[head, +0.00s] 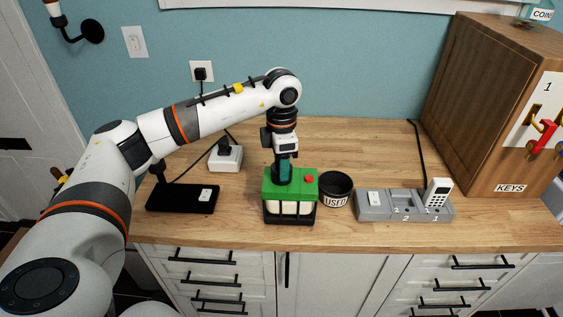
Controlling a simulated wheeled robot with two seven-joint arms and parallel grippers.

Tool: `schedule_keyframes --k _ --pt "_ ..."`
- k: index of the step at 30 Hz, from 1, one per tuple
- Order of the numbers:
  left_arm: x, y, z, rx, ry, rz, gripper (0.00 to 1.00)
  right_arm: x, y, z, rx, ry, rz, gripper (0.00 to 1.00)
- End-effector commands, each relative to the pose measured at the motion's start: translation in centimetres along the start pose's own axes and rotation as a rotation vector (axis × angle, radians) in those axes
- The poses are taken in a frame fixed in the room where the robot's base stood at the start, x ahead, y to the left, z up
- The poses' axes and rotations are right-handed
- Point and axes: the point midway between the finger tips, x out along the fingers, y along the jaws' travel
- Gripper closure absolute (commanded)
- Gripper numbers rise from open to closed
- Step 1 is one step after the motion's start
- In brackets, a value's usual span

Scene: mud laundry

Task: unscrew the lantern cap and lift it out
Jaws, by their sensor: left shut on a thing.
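The lantern (303,188) stands upright on the wooden counter. It has a green top with a red button, pale lower panels and a black base. My left gripper (283,172) points straight down at the left part of the green top. It is shut on a dark, round piece there, which looks like the lantern cap (282,176). The fingers hide much of the cap, and I cannot tell whether it is clear of the lantern top. My right gripper is not in view.
A black cup labelled USED (336,198) stands right beside the lantern. A grey numbered tray (378,213) holds a white handset (437,192) farther right. A black pad (176,198) lies left. A white box (226,159) with a plug stands behind. A wooden KEYS cabinet (490,95) bounds the right.

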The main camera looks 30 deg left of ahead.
Motion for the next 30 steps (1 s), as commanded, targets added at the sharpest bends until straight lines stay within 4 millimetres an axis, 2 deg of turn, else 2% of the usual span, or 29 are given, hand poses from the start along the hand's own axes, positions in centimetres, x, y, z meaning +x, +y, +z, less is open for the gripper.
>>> schedule_keyframes --k 4,12,20,27,30 --pt "-0.01 -0.01 -0.01 -0.016 0.000 0.000 0.77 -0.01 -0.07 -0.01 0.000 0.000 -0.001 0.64" --pt "-0.08 0.00 -0.02 -0.253 0.000 0.000 0.77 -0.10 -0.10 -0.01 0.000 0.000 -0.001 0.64" --pt "-0.07 0.00 -0.01 -0.264 0.000 0.000 0.77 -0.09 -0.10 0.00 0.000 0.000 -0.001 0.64" --pt "-0.13 0.03 -0.01 -0.484 0.000 0.001 0.77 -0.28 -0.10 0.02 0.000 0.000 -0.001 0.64" --pt "-0.11 0.02 -0.01 -0.521 0.000 0.001 0.77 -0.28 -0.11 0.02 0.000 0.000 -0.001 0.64"
